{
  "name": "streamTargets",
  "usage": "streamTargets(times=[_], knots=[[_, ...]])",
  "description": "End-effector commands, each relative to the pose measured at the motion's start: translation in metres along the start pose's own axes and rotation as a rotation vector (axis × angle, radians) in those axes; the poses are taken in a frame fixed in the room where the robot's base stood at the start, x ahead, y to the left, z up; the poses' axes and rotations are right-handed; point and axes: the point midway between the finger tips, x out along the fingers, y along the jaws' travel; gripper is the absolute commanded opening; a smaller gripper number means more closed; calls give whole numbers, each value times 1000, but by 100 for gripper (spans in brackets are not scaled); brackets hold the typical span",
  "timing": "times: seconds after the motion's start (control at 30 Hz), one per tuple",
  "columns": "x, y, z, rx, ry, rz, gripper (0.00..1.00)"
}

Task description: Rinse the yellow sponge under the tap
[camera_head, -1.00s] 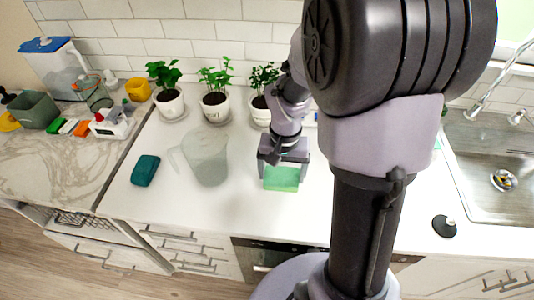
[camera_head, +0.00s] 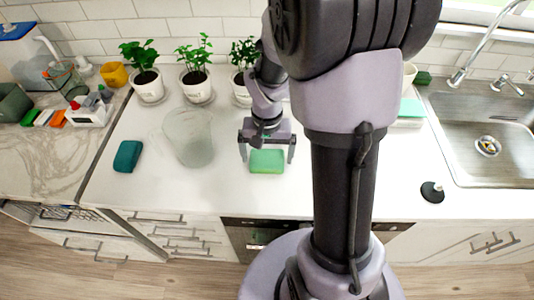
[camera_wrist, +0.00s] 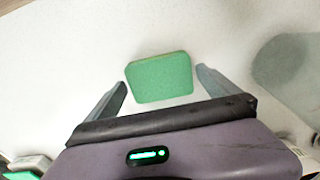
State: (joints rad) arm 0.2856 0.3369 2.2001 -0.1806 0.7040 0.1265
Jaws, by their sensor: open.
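A green-faced sponge (camera_head: 267,162) with a thin yellowish edge lies on the white counter, front of the potted plants. It also shows in the wrist view (camera_wrist: 160,77). My gripper (camera_head: 267,154) is open at the sponge, with one finger on each side and a gap to both. The wrist view shows my gripper's fingers (camera_wrist: 161,80) apart from the sponge. The tap (camera_head: 478,52) stands at the right over the steel sink (camera_head: 480,120). I see no wholly yellow sponge.
A clear jug (camera_head: 190,138) stands left of my gripper, with a dark teal sponge (camera_head: 127,156) beyond it. Potted plants (camera_head: 197,85) line the wall. A black-based stopper (camera_head: 432,192) sits before the sink. A yellow pot (camera_head: 114,75) stands at left.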

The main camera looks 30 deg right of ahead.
Motion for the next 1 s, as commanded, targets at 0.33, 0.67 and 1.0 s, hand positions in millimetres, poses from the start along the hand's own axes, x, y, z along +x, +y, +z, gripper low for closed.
streamTargets(times=[0.33, 0.67, 1.0], knots=[[-96, 0, -1, 1, 4, -2, 100], [-169, -21, 33, -44, 102, -76, 100], [-245, -50, 169, -203, 365, -377, 100]])
